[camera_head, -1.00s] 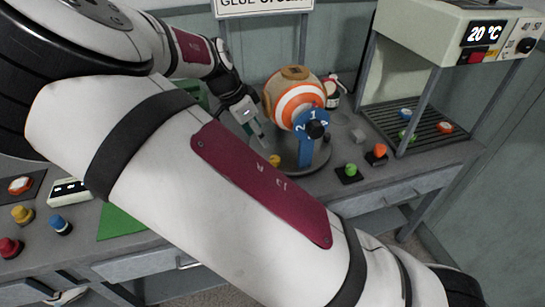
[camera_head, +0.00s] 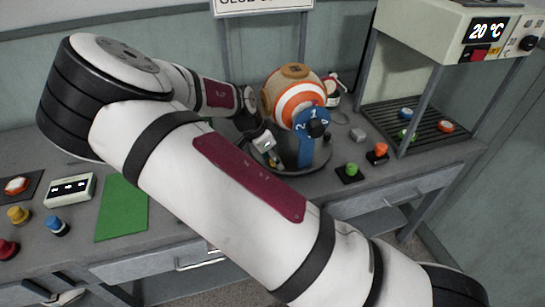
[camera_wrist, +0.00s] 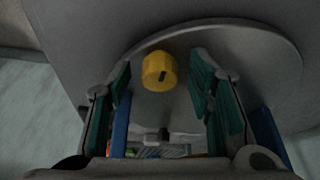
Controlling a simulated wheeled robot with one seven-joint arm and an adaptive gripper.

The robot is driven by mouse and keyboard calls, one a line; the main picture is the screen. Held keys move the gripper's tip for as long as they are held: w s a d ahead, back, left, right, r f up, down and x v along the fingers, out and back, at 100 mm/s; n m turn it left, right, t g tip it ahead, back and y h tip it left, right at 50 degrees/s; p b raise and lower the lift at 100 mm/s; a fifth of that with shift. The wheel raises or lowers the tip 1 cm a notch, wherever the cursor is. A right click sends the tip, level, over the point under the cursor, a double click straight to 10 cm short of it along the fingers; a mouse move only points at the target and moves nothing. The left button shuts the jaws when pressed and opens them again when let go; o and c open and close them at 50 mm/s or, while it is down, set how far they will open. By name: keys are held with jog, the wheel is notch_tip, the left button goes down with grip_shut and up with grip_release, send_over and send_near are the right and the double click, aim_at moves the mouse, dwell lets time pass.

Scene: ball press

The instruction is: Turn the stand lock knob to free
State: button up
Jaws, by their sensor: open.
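The yellow stand lock knob (camera_wrist: 159,70) shows in the wrist view on the round grey stand base (camera_wrist: 240,45). A dark mark is on its face. My gripper (camera_wrist: 162,85) is open, with one teal-padded finger on each side of the knob's line. The knob appears between or just beyond the fingertips; I cannot tell whether they touch it. In the head view my gripper (camera_head: 272,158) is low at the left of the stand (camera_head: 306,150). The orange and white ball (camera_head: 290,90) sits on the stand. The knob is hard to make out there.
A blue numbered dial plate (camera_head: 310,122) with a black knob (camera_head: 317,128) stands in front of the ball. Green (camera_head: 351,170) and orange (camera_head: 378,151) buttons are to its right. A heater rack (camera_head: 405,125) stands further right. A green mat (camera_head: 122,207) lies left.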

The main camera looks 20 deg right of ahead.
grip_shut()
